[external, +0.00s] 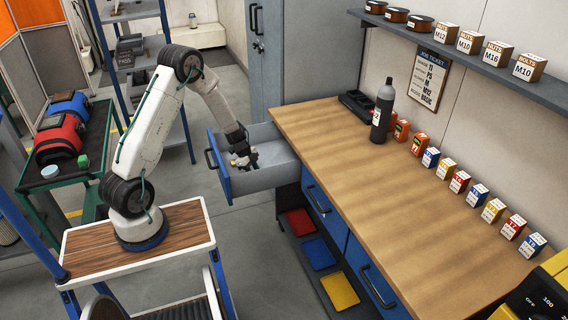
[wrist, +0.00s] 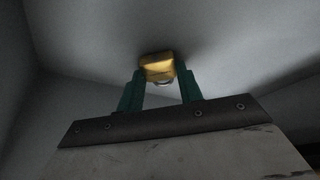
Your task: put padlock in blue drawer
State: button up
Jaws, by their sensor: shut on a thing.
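The blue drawer (external: 221,167) is pulled open at the left end of the workbench, and its inside is grey. My gripper (external: 243,160) reaches down into it. In the wrist view, my gripper (wrist: 160,82) has its two green fingers shut on the brass padlock (wrist: 157,66). Part of the shackle shows between the fingers. The padlock is close to a grey drawer surface, and I cannot tell whether it touches it. In the external view the padlock is small and mostly hidden by the gripper.
The wooden bench top (external: 360,170) is mostly clear, with a grey bottle (external: 382,112) and a row of small boxes along its back. A grey cabinet (external: 285,50) stands behind the drawer. Drawer walls surround my gripper closely. Coloured bins (external: 318,253) sit below the bench.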

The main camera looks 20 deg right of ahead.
jog(key=shift+f, duration=0.1)
jog(key=o, duration=1.1)
jog(key=v, duration=1.3)
jog(key=w+a+r+n+t, duration=0.1)
jog(key=w+a+r+n, duration=0.1)
jog(key=a+r+n, duration=0.5)
jog(key=w+a+r+n+t, duration=0.1)
jog(key=w+a+r+n, duration=0.15)
jog(key=a+r, duration=0.85)
jog(key=s+a+r+n+y, duration=0.1)
jog(key=s+a+n, duration=0.3)
jog(key=a, duration=0.4)
jog(key=s+a+r+n+t+y, duration=0.1)
jog(key=s+a+n, duration=0.4)
jog(key=a+n, duration=0.2)
jog(key=s+a+r+n+t+y, duration=0.1)
jog(key=s+a+n, duration=0.4)
jog(key=a, duration=0.6)
jog(key=shift+r+n, duration=0.55)
jog(key=shift+n, duration=0.2)
